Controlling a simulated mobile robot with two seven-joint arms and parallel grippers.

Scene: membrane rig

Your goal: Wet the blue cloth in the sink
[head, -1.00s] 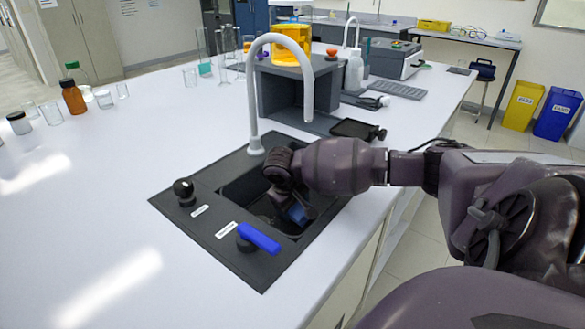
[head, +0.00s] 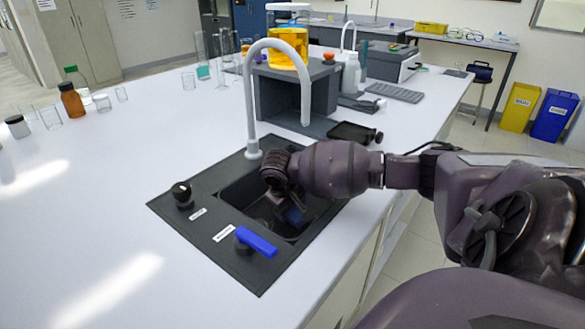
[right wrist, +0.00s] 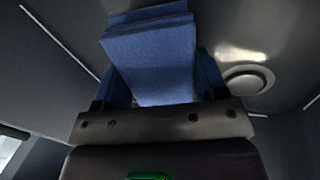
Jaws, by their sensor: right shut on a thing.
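The blue cloth (head: 294,215) is down inside the black sink (head: 236,201), partly hidden by my right gripper (head: 290,208). In the right wrist view the cloth (right wrist: 150,55) looks folded in layers and sits between the fingers of my right gripper (right wrist: 153,95), which is shut on it. The sink's drain (right wrist: 246,80) shows beside the cloth in that view. The white curved tap (head: 251,110) arches over the sink's far side; I see no water running from it. My left gripper is not in view.
A blue lever handle (head: 258,242) and a black knob (head: 182,192) stand on the sink's surround. A grey stand with an orange container (head: 288,50) is behind the sink. Brown and clear glassware (head: 72,100) stands at the left. The white bench (head: 90,210) left of the sink is clear.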

